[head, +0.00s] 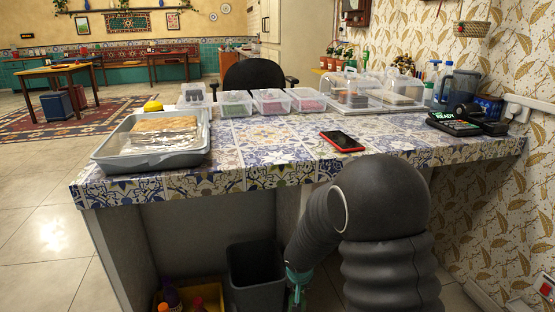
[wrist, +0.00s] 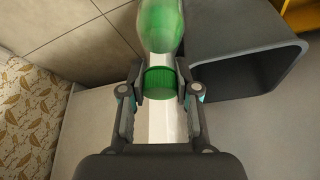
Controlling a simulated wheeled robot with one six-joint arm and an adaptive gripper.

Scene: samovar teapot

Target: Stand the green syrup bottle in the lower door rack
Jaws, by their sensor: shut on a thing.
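The green syrup bottle (wrist: 160,25) shows in the wrist view, with a pale band between its green body and its green cap (wrist: 160,80). My gripper (wrist: 160,88) is shut on the bottle at the cap end, one finger on each side. The far end of the bottle runs out of the top of the wrist view. In the head view my gripper (head: 298,275) is low in front of the counter, mostly hidden by my arm, with a bit of green at it. No door rack shows in either view.
A dark grey bin (head: 255,280) stands under the counter; in the wrist view the bin (wrist: 245,65) is just right of the bottle. A yellow crate (head: 208,295) with bottles is left of it. The tiled counter (head: 270,150) holds a foil tray (head: 155,145), a phone (head: 342,141) and clear boxes.

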